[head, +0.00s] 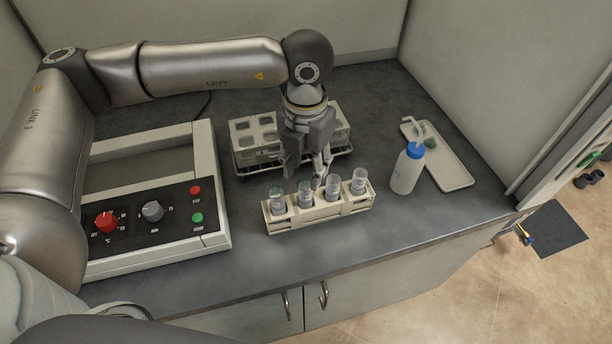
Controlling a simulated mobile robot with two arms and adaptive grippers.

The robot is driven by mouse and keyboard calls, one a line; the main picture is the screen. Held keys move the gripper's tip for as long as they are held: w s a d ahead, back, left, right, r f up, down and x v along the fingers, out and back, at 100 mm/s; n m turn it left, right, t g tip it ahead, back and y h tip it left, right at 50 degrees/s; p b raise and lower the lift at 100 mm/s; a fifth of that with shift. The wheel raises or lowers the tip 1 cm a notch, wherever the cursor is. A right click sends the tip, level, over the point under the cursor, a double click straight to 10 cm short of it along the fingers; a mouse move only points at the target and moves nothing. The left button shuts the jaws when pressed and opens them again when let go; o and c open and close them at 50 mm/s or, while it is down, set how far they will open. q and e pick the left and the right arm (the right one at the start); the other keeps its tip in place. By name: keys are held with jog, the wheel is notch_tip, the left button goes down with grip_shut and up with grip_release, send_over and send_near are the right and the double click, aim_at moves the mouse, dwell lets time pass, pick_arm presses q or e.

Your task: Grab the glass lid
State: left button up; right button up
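My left gripper (307,175) points down just behind a cream rack (320,217). Its fingers look spread apart, with nothing visible between them. The rack holds several clear glass vessels with pale labels: the leftmost (278,201), two in the middle (305,195) (332,190), and the rightmost (359,181). I cannot make out clearly which of their tops carry a glass lid. A small greenish glassy piece (430,142) lies on the white tray (457,178), partly behind the bottle; I cannot tell if it is the glass lid. My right gripper is not in view.
A wash bottle with a blue cap (407,171) stands right of the rack. A second rack (257,150) is behind my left gripper. A hotplate-like device with knobs (158,230) is at left. The counter front (330,258) is clear.

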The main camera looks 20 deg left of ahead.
aim_at(306, 183)
pick_arm(q)
jog(key=shift+s+f, duration=0.1)
jog(key=shift+f, duration=1.05)
jog(key=shift+c, duration=0.9)
jog(key=c, duration=0.7)
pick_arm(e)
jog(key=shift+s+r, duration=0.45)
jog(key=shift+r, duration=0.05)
